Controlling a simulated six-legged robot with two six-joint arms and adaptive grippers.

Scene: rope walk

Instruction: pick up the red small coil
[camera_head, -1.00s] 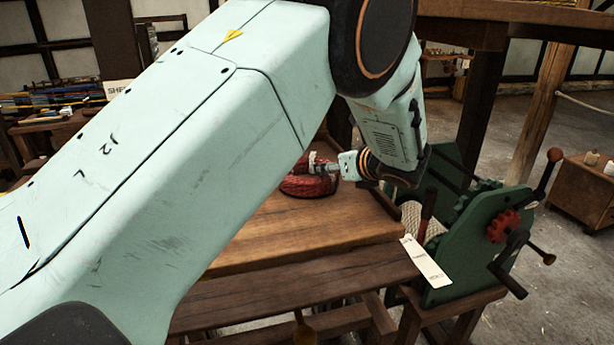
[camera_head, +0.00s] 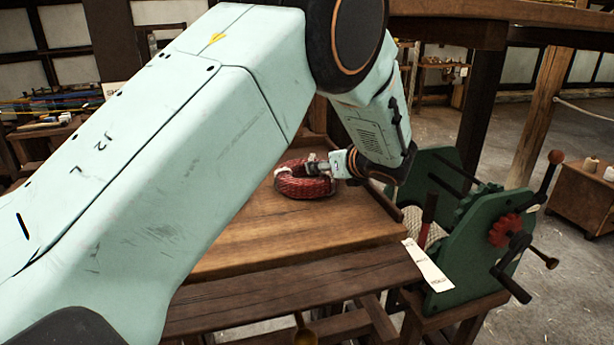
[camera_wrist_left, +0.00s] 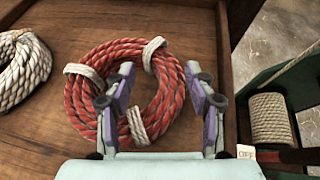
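The red coil (camera_head: 303,183) lies on the wooden table, partly hidden by my left gripper in the head view. In the left wrist view it is a red rope ring (camera_wrist_left: 95,58) tied with white bands. My left gripper (camera_wrist_left: 160,76) is open over its right side. One finger is over the ring's middle and the other is by its outer right edge. I cannot tell whether the fingers touch the rope. In the head view the left gripper (camera_head: 322,167) points left at the coil. My right gripper is not in view.
A white rope coil (camera_wrist_left: 22,68) lies left of the red one. The wooden table (camera_head: 290,235) has a raised edge on the right. A green winch (camera_head: 465,255) with a crank and rope drum stands beyond that edge. The near part of the table is clear.

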